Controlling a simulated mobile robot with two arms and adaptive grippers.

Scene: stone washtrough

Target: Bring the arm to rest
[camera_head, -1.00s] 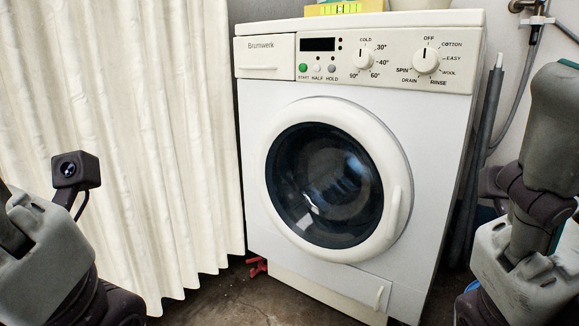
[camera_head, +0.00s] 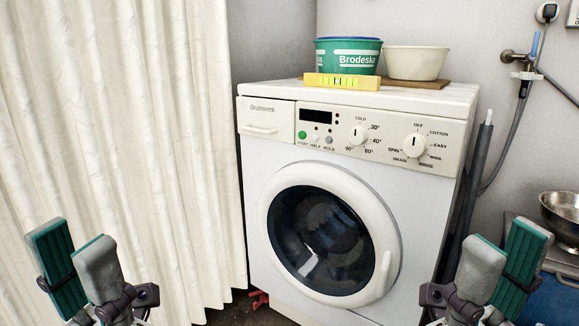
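My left gripper (camera_head: 74,246) is at the lower left, in front of the cream curtain. Its two fingers with green pads point up and stand apart, with nothing between them. My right gripper (camera_head: 505,240) is at the lower right, in front of the washing machine's right side and the wall. Its fingers also point up, apart and empty. Neither gripper appears to touch anything. Both arms below the wrists are cut off by the lower edge.
A white washing machine (camera_head: 262,185) stands ahead, door shut. On top are a yellow level (camera_head: 341,82), a green tub (camera_head: 350,57) and a cream bowl (camera_head: 416,63) on a board (camera_head: 440,84). The curtain (camera_head: 130,150) hangs left. A metal bowl (camera_head: 562,212) is at right.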

